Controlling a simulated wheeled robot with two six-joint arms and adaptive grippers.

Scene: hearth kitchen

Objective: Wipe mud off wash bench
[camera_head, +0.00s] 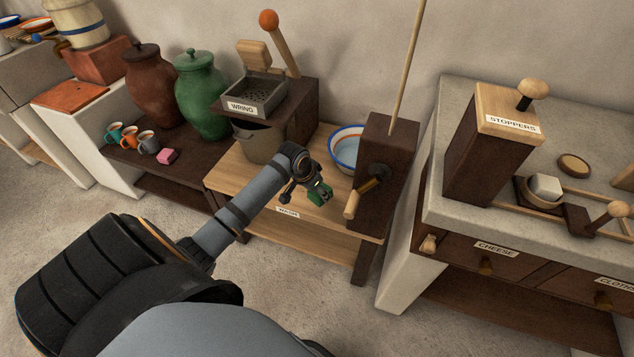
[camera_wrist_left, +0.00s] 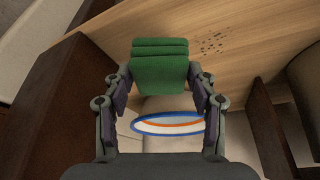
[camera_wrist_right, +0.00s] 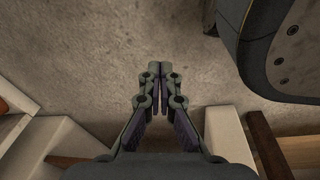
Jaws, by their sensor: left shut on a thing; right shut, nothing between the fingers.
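My left gripper (camera_head: 318,192) is shut on a folded green cloth (camera_wrist_left: 160,70), which also shows in the head view (camera_head: 322,194). The gripper is over the right part of the wooden wash bench (camera_head: 237,176), near its "WASH" label (camera_head: 288,212). Dark mud specks (camera_wrist_left: 212,43) lie on the bench top in the left wrist view, up and right of the cloth. I cannot tell whether the cloth touches the wood. I cannot make out the mud in the head view. My right gripper (camera_wrist_right: 162,75) is shut and empty above the floor.
A blue-rimmed basin (camera_head: 346,147) stands on the bench behind my gripper. A dark post with a crank (camera_head: 385,150) stands at its right end. The wringer box (camera_head: 268,95) and a bucket (camera_head: 260,141) are at the back left.

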